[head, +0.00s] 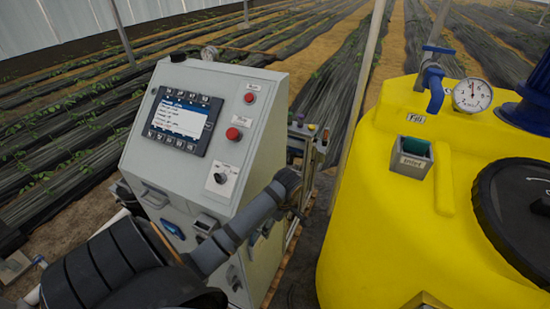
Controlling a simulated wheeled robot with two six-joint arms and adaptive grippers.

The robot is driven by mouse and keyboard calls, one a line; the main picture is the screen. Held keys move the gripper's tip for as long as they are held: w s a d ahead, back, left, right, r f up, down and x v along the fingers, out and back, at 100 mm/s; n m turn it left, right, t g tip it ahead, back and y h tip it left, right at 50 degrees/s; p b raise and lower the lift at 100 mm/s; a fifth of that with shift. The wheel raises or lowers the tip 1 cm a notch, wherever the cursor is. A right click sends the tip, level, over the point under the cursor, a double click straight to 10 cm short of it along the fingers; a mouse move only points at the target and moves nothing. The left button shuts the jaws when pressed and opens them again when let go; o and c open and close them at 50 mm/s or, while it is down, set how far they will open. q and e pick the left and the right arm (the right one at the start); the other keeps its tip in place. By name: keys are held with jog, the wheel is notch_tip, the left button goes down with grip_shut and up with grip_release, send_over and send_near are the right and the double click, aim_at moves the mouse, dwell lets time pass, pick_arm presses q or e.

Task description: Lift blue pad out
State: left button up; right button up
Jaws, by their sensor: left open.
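A flat blue piece (172,229), which looks like the blue pad, sits in a recess low on the front of the grey control cabinet (255,130). A second small blue patch (267,228) shows on the cabinet's side, partly hidden by my left arm. I cannot tell for certain which is the pad. My left arm crosses in front of the cabinet from the bottom left. My left gripper (299,212) is open, beside the cabinet's right side and apart from the blue piece. Its fingers are small and dark. My right gripper is out of view.
A yellow tank (375,220) fills the right, bearing a small grey box (412,157) with a green inside, a gauge (472,95), a blue valve (433,80) and a black lid (520,205). A rack (300,133) with coloured items stands behind the cabinet. A narrow gap separates cabinet and tank.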

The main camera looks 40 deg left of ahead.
pick_arm(q)
notch_tip(320, 180, down, 8)
jog(key=a+n, duration=0.2)
jog(key=shift+w+a+n+b, duration=0.15)
jog(key=shift+a+n+b, duration=0.15)
jog(key=shift+a, duration=0.1)
dwell(0.4)
jog(key=shift+c, duration=0.4)
jog(key=shift+r, duration=0.1)
jog(key=c, duration=1.7)
